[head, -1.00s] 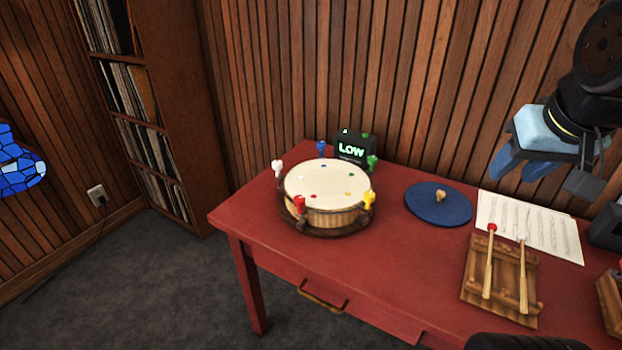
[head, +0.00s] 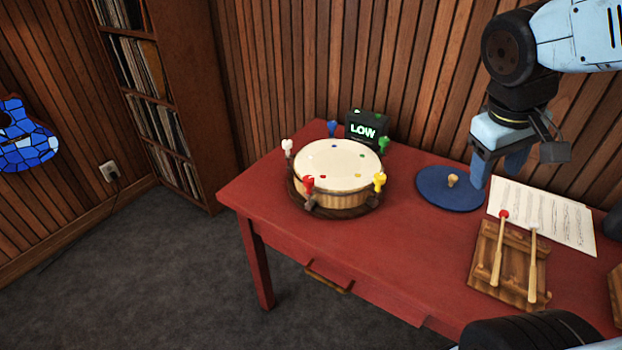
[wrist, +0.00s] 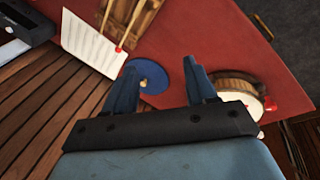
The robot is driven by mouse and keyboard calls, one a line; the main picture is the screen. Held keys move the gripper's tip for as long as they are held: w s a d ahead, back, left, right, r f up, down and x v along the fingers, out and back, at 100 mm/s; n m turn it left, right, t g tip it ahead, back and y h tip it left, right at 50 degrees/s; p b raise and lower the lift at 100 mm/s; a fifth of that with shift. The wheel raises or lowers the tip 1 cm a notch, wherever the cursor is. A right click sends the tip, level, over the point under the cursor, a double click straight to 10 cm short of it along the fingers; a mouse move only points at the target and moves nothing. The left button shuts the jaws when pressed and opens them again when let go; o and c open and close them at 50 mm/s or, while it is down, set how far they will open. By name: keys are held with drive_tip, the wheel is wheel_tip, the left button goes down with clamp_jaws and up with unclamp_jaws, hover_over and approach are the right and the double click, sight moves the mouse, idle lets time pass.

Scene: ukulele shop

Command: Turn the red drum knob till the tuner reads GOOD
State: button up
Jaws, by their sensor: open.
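The drum (head: 337,170) stands on the red table, with coloured knobs around its rim. The red knob (head: 308,184) is at its front left; a red knob also shows at the drum's edge in the wrist view (wrist: 269,104). The tuner (head: 366,128) stands behind the drum and reads LOW in green. My gripper (head: 497,172) is open and empty, pointing down above the blue disc, well to the right of the drum. In the wrist view its two blue fingers (wrist: 162,75) are apart, and the right finger hides part of the drum.
A blue disc with a small wooden knob (head: 450,188), a music sheet (head: 560,220) and a wooden rack with two mallets (head: 488,280) lie to the drum's right. The slatted wall is close behind the table. The tabletop front left of the drum is clear.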

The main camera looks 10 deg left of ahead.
drive_tip(key=w+a+f+n+h, duration=0.5)
drive_tip(key=a+f+n+h, duration=0.1)
drive_tip(key=n, duration=0.2)
drive_tip(key=n+t+y, duration=0.6)
drive_tip(key=n+t, duration=1)
drive_tip(key=n, duration=0.6)
approach(307, 184)
drive_tip(key=w, duration=0.3)
drive_tip(key=w+d, duration=0.1)
drive_tip(key=w, duration=0.7)
drive_tip(key=shift+w+d+r, duration=0.1)
drive_tip(key=shift+w+d, duration=0.1)
drive_tip(key=shift+d, duration=0.05)
drive_tip(key=c, duration=0.9)
drive_tip(key=shift+d, duration=0.2)
drive_tip(key=shift+c, duration=0.3)
drive_tip(key=shift+a+m, duration=0.15)
drive_tip(key=shift+m, duration=0.15)
